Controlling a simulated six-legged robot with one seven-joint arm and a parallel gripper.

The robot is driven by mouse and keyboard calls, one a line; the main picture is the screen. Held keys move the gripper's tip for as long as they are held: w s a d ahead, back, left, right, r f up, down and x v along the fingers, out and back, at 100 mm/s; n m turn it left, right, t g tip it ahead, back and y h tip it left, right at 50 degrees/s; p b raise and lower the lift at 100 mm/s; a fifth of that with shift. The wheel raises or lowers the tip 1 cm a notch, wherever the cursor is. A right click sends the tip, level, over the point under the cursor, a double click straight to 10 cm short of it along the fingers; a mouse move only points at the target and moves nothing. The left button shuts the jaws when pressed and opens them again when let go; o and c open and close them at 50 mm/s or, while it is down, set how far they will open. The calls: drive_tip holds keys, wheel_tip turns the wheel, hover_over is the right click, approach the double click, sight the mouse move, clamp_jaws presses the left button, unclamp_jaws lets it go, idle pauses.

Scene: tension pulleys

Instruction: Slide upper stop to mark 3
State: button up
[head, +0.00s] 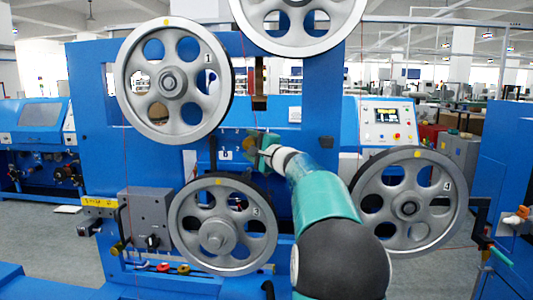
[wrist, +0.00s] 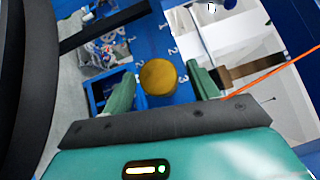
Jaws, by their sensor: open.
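A round brass-yellow knob (wrist: 158,77), which looks like the upper stop, stands out from a blue scale plate (wrist: 150,35) in the wrist view. White numerals run along the plate: 1 and 2 are above the knob, and a 3 (wrist: 182,76) is just right of it. The knob's exact mark cannot be told from this angle. My gripper (wrist: 162,73) is open, with one green finger on each side of the knob and visible gaps. In the head view my gripper (head: 262,147) is at the blue frame, and the arm hides part of the plate.
Spoked grey pulleys surround the work spot: one upper left (head: 172,80), one lower left (head: 222,225), one right (head: 410,205), one on top. An orange cord (wrist: 280,70) runs close to the right finger. A grey switch box (head: 150,220) is lower left.

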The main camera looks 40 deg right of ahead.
drive_tip(key=s+a+f, duration=0.1)
drive_tip(key=s, duration=0.9)
drive_tip(key=shift+s+a, duration=0.15)
drive_tip(key=shift+s, duration=0.15)
idle(0.5)
